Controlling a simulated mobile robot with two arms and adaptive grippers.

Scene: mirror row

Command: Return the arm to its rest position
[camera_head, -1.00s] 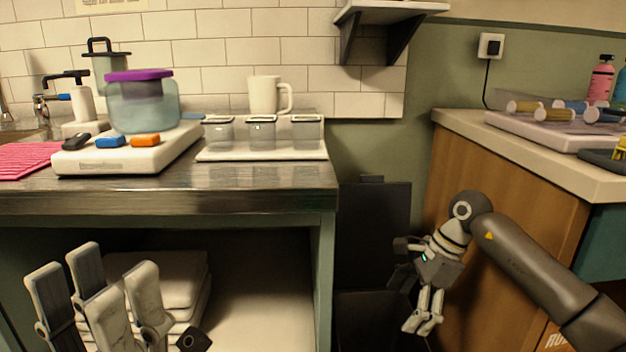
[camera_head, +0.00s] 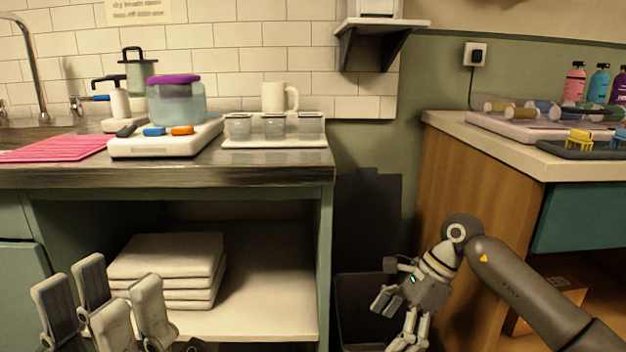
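My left gripper (camera_head: 103,305) is at the lower left in the head view. Its pale fingers point up and stand apart with nothing between them, in front of the open shelf below the counter. Most of the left arm is out of view. My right arm (camera_head: 525,292) comes in from the lower right and bends at a round joint. My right gripper (camera_head: 398,318) hangs down from it in front of a dark bin. Its fingers are small and partly overlap, so I cannot tell their opening. I see nothing held in it.
The left counter (camera_head: 270,168) holds a purple-lidded container (camera_head: 176,102), a white mug (camera_head: 275,98) and a tray (camera_head: 272,142) of clear cups. Folded towels (camera_head: 168,258) lie on the shelf below. The dark bin (camera_head: 350,300) stands beside the wooden cabinet (camera_head: 470,190) at right.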

